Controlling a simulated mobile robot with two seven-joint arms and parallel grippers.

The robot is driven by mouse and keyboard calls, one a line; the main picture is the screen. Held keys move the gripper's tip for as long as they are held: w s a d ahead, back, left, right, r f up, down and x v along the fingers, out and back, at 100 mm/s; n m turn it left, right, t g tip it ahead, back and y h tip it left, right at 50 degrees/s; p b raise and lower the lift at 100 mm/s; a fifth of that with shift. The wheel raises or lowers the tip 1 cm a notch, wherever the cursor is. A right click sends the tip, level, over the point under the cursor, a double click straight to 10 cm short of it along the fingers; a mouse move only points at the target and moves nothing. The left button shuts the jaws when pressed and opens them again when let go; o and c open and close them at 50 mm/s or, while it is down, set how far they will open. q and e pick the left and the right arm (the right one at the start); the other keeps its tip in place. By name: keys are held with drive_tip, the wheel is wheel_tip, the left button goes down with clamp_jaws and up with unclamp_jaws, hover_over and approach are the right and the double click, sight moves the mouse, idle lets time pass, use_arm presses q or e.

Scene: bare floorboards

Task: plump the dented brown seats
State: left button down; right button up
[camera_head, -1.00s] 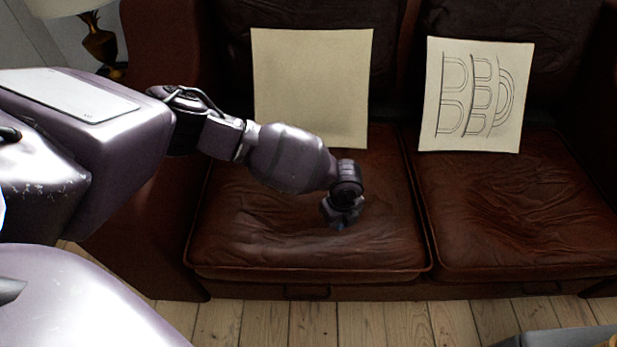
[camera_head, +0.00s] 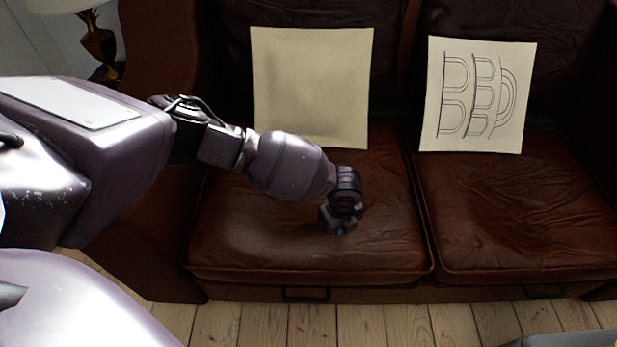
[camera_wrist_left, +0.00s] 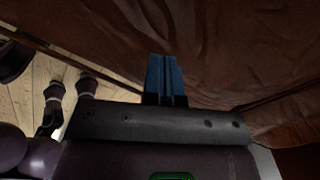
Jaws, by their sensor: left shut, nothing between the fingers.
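A brown leather sofa has a left seat cushion (camera_head: 270,242) and a right seat cushion (camera_head: 510,215). The left cushion looks fairly smooth at its front and left, with creases toward its right side. The right cushion has a wrinkled, sunken middle. My left gripper (camera_head: 340,231) points down at the middle of the left cushion, its fingertips at or very near the leather. Its blue fingers are together and empty in the left wrist view (camera_wrist_left: 165,78), where brown leather (camera_wrist_left: 240,45) fills the space ahead. The leather right under the fingertips is hidden. My right gripper is not seen.
A plain cream pillow (camera_head: 311,85) leans on the left backrest, and a pillow with line drawings (camera_head: 477,95) leans on the right one. A lamp (camera_head: 98,40) stands behind the left armrest (camera_head: 165,150). Bare floorboards (camera_head: 375,322) lie in front.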

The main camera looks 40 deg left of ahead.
use_arm(q)
drive_tip(key=shift+r+p, duration=0.2)
drive_tip(key=shift+p, duration=0.1)
wheel_tip(320, 180, up, 3)
drive_tip(key=shift+r+p, duration=0.2)
drive_tip(key=shift+p, duration=0.7)
drive_tip(key=shift+s+f, duration=0.1)
drive_tip(key=shift+f, duration=0.1)
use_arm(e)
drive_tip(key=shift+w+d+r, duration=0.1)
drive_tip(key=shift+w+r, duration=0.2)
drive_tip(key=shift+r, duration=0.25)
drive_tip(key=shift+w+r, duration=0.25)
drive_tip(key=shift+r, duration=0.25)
